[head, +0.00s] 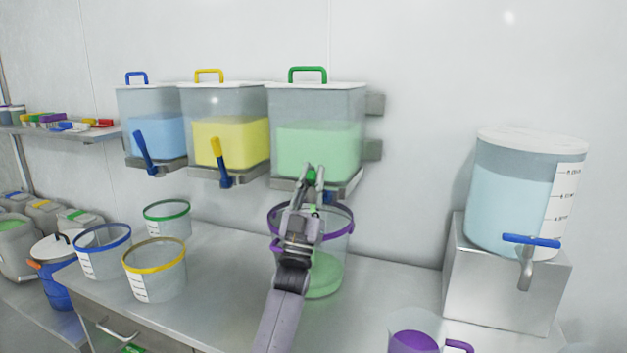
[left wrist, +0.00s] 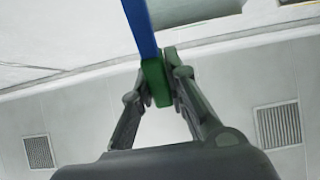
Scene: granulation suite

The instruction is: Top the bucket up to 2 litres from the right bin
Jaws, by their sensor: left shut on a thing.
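The right bin (head: 318,108) is a clear wall-mounted hopper with a green handle on its lid and pale green contents. My left gripper (head: 313,172) is in front of its outlet, shut on the green grip of its tap lever (left wrist: 155,83). The lever's blue shaft shows in the left wrist view. Below stands the bucket (head: 337,248), clear with a purple rim, on the bench with green contents in its lower part. My left arm hides part of the bucket and its scale, so I cannot read the level. My right gripper is not in view.
Bins with blue (head: 155,138) and yellow (head: 232,145) contents hang to the left. Buckets with blue (head: 103,262), yellow (head: 155,285) and green (head: 168,222) rims stand on the bench (head: 215,320). A tapped water tank (head: 505,205) and a purple-filled jug (head: 414,340) are right.

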